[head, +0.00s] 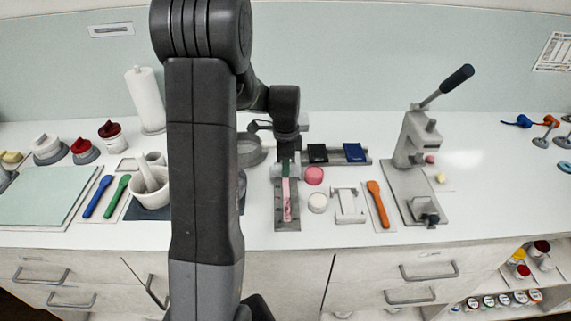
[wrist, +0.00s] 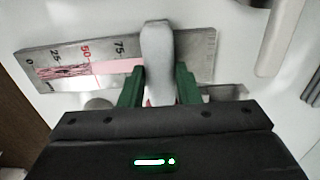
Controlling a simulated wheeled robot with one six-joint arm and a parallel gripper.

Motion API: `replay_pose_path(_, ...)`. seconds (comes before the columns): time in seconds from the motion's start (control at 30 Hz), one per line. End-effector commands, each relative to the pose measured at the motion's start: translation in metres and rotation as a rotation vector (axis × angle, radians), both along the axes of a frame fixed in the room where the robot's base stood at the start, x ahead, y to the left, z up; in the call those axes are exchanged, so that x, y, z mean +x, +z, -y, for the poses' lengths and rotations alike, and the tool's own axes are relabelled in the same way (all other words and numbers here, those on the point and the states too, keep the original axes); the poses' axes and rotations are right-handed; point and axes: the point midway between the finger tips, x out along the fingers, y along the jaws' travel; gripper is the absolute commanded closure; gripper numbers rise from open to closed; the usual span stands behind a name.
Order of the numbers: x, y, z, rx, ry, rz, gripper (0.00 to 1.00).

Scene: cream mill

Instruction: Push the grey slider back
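The grey slider (wrist: 158,48) stands across the steel gauge plate (wrist: 200,50), just past the 75 mark in the wrist view. A pink streak (wrist: 115,67) runs along the plate from the slider towards the low marks, patchy near the 0 end. My gripper (wrist: 160,76) has green fingers on both sides of the slider, appearing to touch it. In the head view, my gripper (head: 285,167) is over the far end of the gauge plate (head: 287,226), and the pink streak (head: 287,200) lies on the near side. The slider is hard to make out there.
A pink-topped jar (head: 314,176) and a white-lidded jar (head: 318,203) stand close right of the plate. A white frame (head: 349,206), an orange spatula (head: 377,204) and a lever press (head: 411,165) are farther right. A mortar (head: 151,190) stands left.

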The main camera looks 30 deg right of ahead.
Motion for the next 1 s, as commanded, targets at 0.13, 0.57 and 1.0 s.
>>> replay_pose_path(0.13,0.0,0.0,0.0,0.0,0.0,0.0,1.0)
replay_pose_path(0.57,0.035,0.002,0.02,-0.001,0.0,0.002,1.0)
replay_pose_path(1.0,0.045,0.002,0.025,-0.004,0.0,0.006,0.68)
